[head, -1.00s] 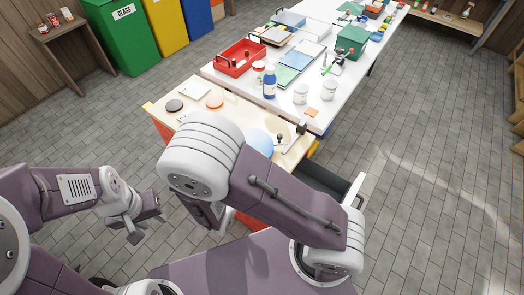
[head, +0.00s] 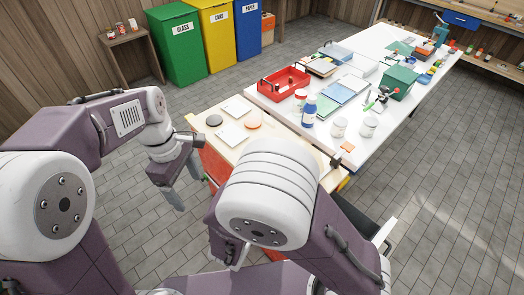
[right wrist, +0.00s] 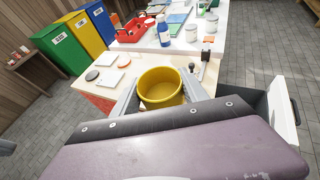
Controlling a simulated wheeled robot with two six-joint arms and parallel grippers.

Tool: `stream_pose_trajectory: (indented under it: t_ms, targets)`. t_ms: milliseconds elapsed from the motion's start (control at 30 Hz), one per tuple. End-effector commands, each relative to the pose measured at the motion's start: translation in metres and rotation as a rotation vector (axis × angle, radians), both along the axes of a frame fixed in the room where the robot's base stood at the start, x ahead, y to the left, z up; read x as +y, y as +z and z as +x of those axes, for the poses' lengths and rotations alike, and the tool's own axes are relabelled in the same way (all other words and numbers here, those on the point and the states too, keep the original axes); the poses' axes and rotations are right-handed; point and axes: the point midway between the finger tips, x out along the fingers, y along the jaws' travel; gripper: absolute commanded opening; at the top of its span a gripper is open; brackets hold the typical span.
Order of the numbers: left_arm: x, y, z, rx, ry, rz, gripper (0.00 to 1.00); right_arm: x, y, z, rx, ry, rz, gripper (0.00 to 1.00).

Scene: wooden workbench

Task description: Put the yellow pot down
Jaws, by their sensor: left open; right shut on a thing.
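The yellow pot (right wrist: 161,88) shows in the right wrist view, open top facing up, over the light wooden bench (right wrist: 128,86). My right gripper (right wrist: 160,92) has a finger on each side of it and is shut on it. I cannot tell whether the pot's base touches the bench. In the head view my right arm hides the pot and the right gripper. My left gripper (head: 185,180) is open and empty, over the floor left of the bench.
On the bench are a dark disc (head: 214,120), an orange disc (head: 252,122) and white tiles (head: 232,134). A dark-handled tool (right wrist: 206,53) stands behind the pot. An open drawer (right wrist: 283,101) juts out at right. The white table (head: 395,95) behind is crowded.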

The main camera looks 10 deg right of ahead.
Motion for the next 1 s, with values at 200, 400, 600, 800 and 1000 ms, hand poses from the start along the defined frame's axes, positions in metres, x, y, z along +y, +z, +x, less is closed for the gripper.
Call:
stream_pose_trajectory:
  t_ms: [200,400,600,800,1000]
  targets:
    - [-0.092,0.069,0.037,0.011,0.132,-0.026,0.78,0.0,0.0,0.0,0.0,0.0,0.0,0.13]
    - [-0.176,0.084,0.039,-0.035,-0.043,-0.068,0.78,0.0,0.0,0.0,0.0,0.0,0.0,0.13]
    - [-0.194,0.076,0.024,-0.015,-0.103,-0.057,0.78,0.0,0.0,0.0,0.0,0.0,0.0,0.13]
    - [-0.196,0.063,0.023,-0.014,-0.103,-0.056,0.78,0.0,0.0,0.0,0.0,0.0,0.0,0.13]
    - [-0.201,0.019,0.019,-0.012,-0.102,-0.055,0.78,0.0,0.0,0.0,0.0,0.0,0.0,0.13]
